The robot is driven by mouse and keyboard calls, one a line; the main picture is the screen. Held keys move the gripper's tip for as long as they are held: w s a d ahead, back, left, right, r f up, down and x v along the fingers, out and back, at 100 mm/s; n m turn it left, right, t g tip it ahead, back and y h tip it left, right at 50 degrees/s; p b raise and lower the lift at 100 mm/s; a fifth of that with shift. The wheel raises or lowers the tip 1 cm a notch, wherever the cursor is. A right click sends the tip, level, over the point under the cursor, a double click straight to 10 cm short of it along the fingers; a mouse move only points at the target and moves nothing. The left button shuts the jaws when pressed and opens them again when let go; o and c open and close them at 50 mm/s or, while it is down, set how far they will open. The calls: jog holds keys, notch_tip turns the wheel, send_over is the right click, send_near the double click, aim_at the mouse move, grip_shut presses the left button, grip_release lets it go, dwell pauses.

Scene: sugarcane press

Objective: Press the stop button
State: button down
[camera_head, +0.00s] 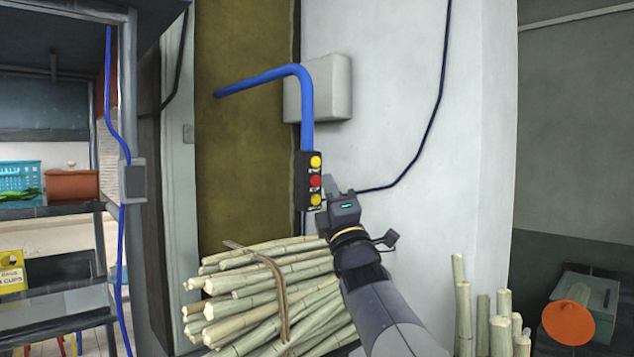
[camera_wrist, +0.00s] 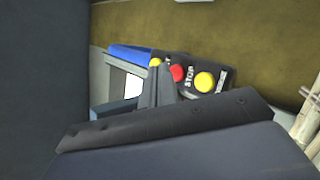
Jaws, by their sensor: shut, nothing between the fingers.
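A black button box (camera_head: 301,192) hangs at the end of a blue pipe, with a red button (camera_head: 315,181) between two yellow ones. In the wrist view the red button (camera_wrist: 177,73) has the label STOP beside it. The upper yellow button (camera_head: 315,161) is partly hidden by my fingers in the wrist view. The lower yellow button (camera_head: 315,200) also shows in the wrist view (camera_wrist: 204,82). My gripper (camera_head: 329,184) is shut and empty. Its tip is just right of the red button in the head view; I cannot tell whether they touch.
A tied bundle of sugarcane (camera_head: 257,298) lies below the box. More cane stalks (camera_head: 483,322) stand at the right. The blue pipe (camera_head: 306,105) bends in front of a grey wall box (camera_head: 335,88). A dark cable (camera_head: 416,160) runs along the white wall.

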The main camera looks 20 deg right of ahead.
jog(key=shift+w, duration=0.1)
jog(key=shift+w+a+b, duration=0.2)
jog(key=shift+w+b, duration=0.1)
jog(key=shift+b, duration=0.15)
jog(key=shift+w+a, duration=0.15)
jog(key=shift+w, duration=0.3)
dwell(0.8)
jog(key=shift+s+b, duration=0.1)
jog(key=shift+b, duration=0.25)
jog(key=shift+s+d+b, duration=0.3)
jog(key=shift+s+b, duration=0.2)
jog(key=shift+s, duration=0.2)
jog(key=shift+s, duration=0.1)
